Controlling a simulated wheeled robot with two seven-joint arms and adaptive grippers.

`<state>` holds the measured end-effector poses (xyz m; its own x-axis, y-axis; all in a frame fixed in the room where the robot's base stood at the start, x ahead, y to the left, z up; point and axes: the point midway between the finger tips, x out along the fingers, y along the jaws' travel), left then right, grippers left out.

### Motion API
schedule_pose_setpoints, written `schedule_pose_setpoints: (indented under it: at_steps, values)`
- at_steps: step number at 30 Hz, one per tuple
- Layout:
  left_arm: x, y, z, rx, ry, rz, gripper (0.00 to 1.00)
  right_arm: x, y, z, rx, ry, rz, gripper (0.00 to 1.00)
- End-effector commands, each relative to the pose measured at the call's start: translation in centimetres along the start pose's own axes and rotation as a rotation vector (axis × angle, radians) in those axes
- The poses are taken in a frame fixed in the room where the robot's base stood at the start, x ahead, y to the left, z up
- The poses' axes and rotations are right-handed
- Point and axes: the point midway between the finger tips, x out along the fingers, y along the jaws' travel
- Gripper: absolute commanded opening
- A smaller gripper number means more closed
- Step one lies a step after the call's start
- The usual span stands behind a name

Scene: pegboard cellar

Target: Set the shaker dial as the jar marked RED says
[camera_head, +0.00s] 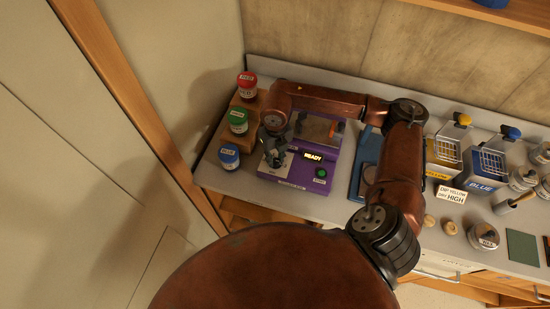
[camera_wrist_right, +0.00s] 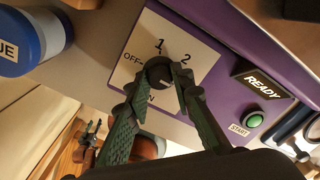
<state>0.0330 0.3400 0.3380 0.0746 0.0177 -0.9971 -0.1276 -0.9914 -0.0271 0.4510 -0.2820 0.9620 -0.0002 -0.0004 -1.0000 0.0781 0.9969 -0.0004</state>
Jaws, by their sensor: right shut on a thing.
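The purple shaker (camera_head: 328,158) stands on the bench, its display lit READY. Its black dial (camera_wrist_right: 158,70) sits on a white plate marked OFF, 1 and 2; one more mark below is partly covered by a finger. My right gripper (camera_wrist_right: 160,82) points down at the plate, its fingers shut on the dial. I cannot tell which mark the dial points to. The jar with the red lid (camera_head: 247,85) stands at the top of a wooden step rack left of the shaker; its label is too small to read fully. My left gripper is not in view.
A green-lidded jar (camera_head: 238,121) and a blue-lidded jar (camera_head: 229,157) stand below the red one. A green START button (camera_wrist_right: 254,120) is beside the display. Right of my arm are yellow and blue baths (camera_head: 484,167), a sign (camera_head: 451,194) and several small jars.

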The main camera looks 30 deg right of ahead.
Motion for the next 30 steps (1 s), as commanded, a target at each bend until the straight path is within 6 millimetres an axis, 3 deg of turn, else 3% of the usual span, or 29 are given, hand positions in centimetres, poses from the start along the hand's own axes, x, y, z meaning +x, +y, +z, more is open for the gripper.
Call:
schedule_pose_setpoints:
  at_steps: [15,16,23,30]
  values:
    - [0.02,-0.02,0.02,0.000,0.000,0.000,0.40,0.16,-0.05,-0.26,0.016,0.007,-0.002,0.00]
    - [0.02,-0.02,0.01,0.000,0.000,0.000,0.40,0.16,-0.06,-0.26,0.016,0.007,-0.002,0.23]
    - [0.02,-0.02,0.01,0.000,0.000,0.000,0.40,0.09,0.02,-0.12,0.015,0.004,-0.001,0.39]
    - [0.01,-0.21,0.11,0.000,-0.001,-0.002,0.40,0.02,0.05,-0.04,0.015,0.002,0.000,0.39]
